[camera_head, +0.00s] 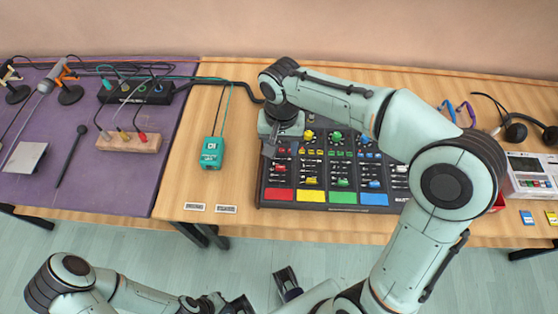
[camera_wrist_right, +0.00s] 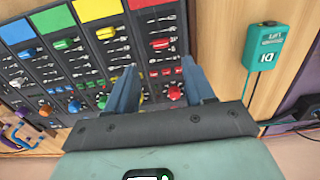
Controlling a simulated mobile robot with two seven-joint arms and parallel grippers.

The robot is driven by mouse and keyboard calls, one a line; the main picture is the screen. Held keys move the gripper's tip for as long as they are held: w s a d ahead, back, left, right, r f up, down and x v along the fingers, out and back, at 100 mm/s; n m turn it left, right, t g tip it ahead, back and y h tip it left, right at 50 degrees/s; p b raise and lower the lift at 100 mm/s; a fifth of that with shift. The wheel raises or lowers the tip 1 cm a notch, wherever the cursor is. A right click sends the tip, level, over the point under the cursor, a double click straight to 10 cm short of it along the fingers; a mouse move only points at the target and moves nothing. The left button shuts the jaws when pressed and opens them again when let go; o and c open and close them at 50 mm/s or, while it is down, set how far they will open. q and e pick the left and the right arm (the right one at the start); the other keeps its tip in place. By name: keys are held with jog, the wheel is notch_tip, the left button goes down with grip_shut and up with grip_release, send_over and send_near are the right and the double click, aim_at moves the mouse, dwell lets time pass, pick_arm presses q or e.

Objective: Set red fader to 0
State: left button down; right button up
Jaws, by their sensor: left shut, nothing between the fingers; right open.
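The mixer (camera_head: 328,207) lies on the wooden table, with red, yellow, green and blue strips along its near edge. The red fader (camera_wrist_right: 160,44) shows in the right wrist view, in the channel with the red strip (camera_head: 281,194), partway along its slot. My right gripper (camera_wrist_right: 160,92) is open and empty above this channel. The fader appears beyond the fingertips, between their lines; a red knob (camera_wrist_right: 175,92) shows between the fingers. In the head view the right gripper (camera_head: 268,147) hangs over the mixer's left side. My left gripper (camera_head: 240,304) is low at the bottom edge, away from the table.
A teal DI box (camera_head: 212,153) stands left of the mixer, with cables running behind. A purple cloth (camera_head: 120,190) with microphones and a wooden jack block (camera_head: 129,141) lies left. Headphones (camera_head: 516,132) lie right.

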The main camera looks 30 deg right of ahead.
aim_at(281, 167)
notch_tip(281, 167, down, 9)
jog(key=shift+w+f+b, duration=0.1)
jog(key=shift+b, duration=0.35)
